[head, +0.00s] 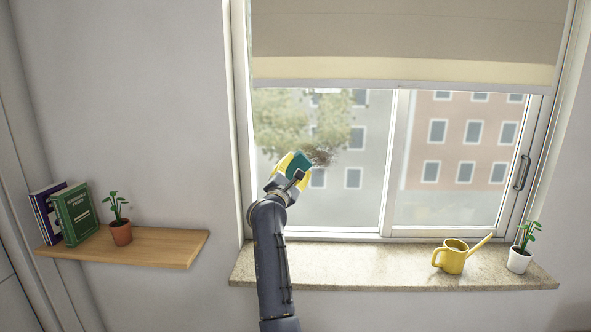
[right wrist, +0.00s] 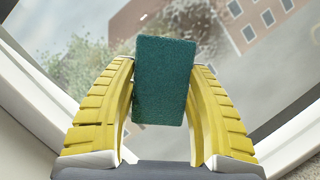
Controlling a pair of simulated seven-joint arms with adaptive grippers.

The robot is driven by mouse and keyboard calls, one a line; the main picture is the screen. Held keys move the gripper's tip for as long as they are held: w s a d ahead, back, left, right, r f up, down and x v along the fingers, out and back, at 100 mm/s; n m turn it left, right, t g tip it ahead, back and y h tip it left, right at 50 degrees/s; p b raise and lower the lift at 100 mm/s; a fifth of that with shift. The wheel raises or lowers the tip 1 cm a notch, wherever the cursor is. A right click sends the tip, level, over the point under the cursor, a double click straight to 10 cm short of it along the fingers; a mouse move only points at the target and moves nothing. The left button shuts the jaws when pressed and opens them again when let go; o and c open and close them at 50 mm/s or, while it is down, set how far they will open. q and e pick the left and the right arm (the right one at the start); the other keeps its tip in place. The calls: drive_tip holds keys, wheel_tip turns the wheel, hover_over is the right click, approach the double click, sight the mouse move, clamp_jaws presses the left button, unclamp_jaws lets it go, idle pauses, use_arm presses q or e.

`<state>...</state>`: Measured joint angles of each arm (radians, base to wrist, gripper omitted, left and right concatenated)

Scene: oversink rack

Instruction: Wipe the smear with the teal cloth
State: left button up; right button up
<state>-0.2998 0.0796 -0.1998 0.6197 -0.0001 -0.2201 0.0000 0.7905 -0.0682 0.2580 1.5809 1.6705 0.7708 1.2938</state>
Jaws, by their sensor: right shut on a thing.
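A brown-grey smear (head: 320,157) is on the left pane of the window. My right gripper (head: 291,166) is shut on the teal cloth (head: 299,163), a block-like pad, in front of that pane. In the head view the cloth is just left of the smear and overlaps its left edge. I cannot tell whether the cloth touches the glass. In the right wrist view the teal cloth (right wrist: 165,80) stands between the two yellow fingers of the right gripper (right wrist: 163,90) and hides part of the pane behind it. My left gripper is not in view.
A yellow watering can (head: 453,257) and a white potted plant (head: 520,258) stand at the right of the stone sill (head: 350,265). A blind (head: 405,45) covers the window's top. A wooden shelf (head: 165,246) with books (head: 76,214) and a terracotta pot (head: 121,232) is at left.

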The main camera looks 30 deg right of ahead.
sight(332, 163)
drive_tip(key=shift+w+d, duration=0.55)
drive_tip(key=shift+w, duration=0.2)
idle(0.4)
drive_tip(key=shift+s+d, duration=0.7)
drive_tip(key=shift+d, duration=0.35)
drive_tip(key=shift+s+d, duration=0.75)
drive_tip(key=shift+d, duration=0.35)
drive_tip(key=shift+s+d, duration=0.7)
drive_tip(key=shift+d, duration=0.35)
drive_tip(key=shift+s+d, duration=1.05)
drive_tip(key=shift+d, duration=0.25)
drive_tip(key=shift+d, duration=0.1)
